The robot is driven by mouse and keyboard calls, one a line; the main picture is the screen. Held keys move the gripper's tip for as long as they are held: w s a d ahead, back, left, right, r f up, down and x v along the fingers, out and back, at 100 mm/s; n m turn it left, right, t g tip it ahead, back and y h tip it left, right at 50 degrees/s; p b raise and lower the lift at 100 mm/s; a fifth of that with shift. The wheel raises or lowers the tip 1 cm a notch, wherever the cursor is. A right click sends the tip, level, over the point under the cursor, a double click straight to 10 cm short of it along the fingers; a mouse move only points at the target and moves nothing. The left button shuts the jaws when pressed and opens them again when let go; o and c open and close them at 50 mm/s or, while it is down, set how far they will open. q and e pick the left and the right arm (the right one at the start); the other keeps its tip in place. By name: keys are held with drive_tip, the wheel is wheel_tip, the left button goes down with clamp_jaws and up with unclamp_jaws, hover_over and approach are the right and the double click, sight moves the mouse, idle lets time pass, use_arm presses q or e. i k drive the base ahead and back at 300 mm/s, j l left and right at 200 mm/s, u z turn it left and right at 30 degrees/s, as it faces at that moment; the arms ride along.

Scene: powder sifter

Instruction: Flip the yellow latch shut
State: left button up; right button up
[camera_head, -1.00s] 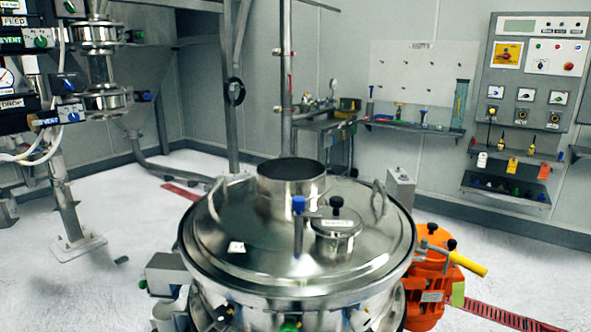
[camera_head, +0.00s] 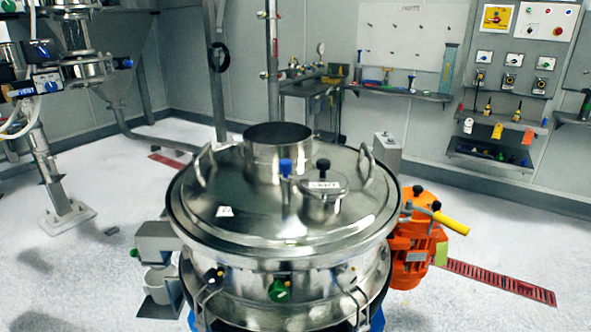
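The round steel sifter (camera_head: 225,255) stands in the middle of the camera_head view with its lid on. A yellow bar-shaped handle (camera_head: 452,224) sticks out to the right beside the orange motor housing (camera_head: 412,240); it slopes down to the right. Small clamps with wire loops sit on the sifter's front below the lid rim, and small yellow tips show near them. A green knob (camera_head: 279,291) is at the front centre. I cannot tell for sure which yellow part is the latch, or its state. Neither of my grippers is in view.
A blue-topped post (camera_head: 285,168) and a small capped port (camera_head: 322,190) rise from the lid. A grey box with a white cup (camera_head: 158,280) is at the left. Shelves and a control panel (camera_head: 525,50) are at the back right. White floor is open on both sides.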

sight(451, 223)
drive_tip(key=k+l, duration=0.1)
drive_tip(key=l, duration=0.3)
drive_tip(key=k+l+u, duration=0.1)
drive_tip(key=l, duration=0.35)
drive_tip(key=k+l, duration=0.1)
drive_tip(key=l, duration=0.3)
drive_tip(key=k+l+u, duration=0.15)
drive_tip(key=l, duration=0.25)
